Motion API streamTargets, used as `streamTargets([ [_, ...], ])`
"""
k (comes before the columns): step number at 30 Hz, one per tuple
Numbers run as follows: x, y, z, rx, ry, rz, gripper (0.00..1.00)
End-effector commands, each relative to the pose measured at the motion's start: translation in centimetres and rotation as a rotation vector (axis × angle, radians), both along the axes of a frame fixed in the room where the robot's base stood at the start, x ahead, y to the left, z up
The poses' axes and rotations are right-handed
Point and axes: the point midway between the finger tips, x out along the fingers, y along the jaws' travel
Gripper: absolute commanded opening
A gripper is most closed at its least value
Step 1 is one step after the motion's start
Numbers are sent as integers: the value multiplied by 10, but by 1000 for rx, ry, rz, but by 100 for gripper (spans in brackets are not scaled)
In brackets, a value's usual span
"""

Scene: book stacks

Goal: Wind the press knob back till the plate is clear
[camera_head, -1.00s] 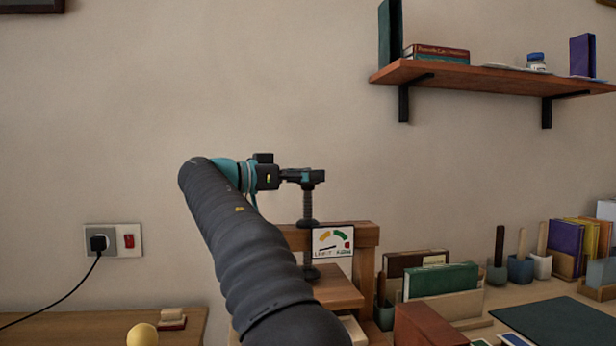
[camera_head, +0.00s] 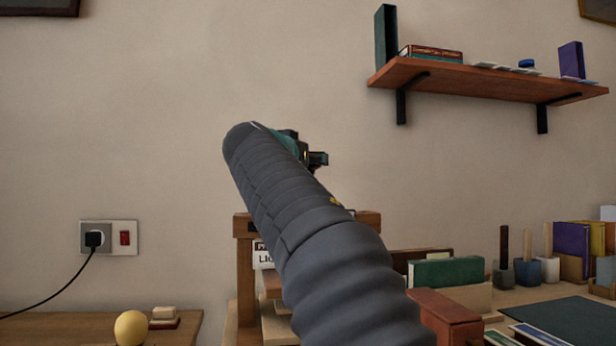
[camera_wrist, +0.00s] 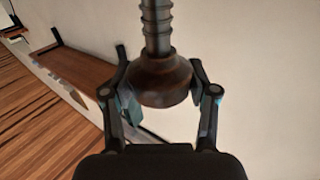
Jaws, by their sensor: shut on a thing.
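The press knob (camera_wrist: 163,82) is a dark brown round cap on a ribbed screw (camera_wrist: 157,25) in the wrist view. My gripper (camera_wrist: 165,100) has a finger on each side of the knob and is shut on it. In the head view my gripper (camera_head: 318,159) shows only partly past my arm, above the press. The wooden press frame (camera_head: 245,265) stands on the table behind my arm. My arm hides the screw, most of the gauge card (camera_head: 262,256) and much of the pressing board, so I cannot tell how high the plate is.
A red-brown block (camera_head: 447,310), a green book (camera_head: 447,272) and pots of tools (camera_head: 525,270) stand right of the press. A yellow ball (camera_head: 131,327) is at the lower left. A wall shelf (camera_head: 480,86) hangs upper right. The wall above the press is bare.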

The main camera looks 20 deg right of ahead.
Motion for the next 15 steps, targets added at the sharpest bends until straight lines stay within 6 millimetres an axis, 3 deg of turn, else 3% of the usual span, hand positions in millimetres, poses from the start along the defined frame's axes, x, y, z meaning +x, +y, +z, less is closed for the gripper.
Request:
streamTargets([
  [1, -1, -3, -7, 5, 9, 38, 24],
  [15, 1, -3, -5, 7, 14, 317, 24],
])
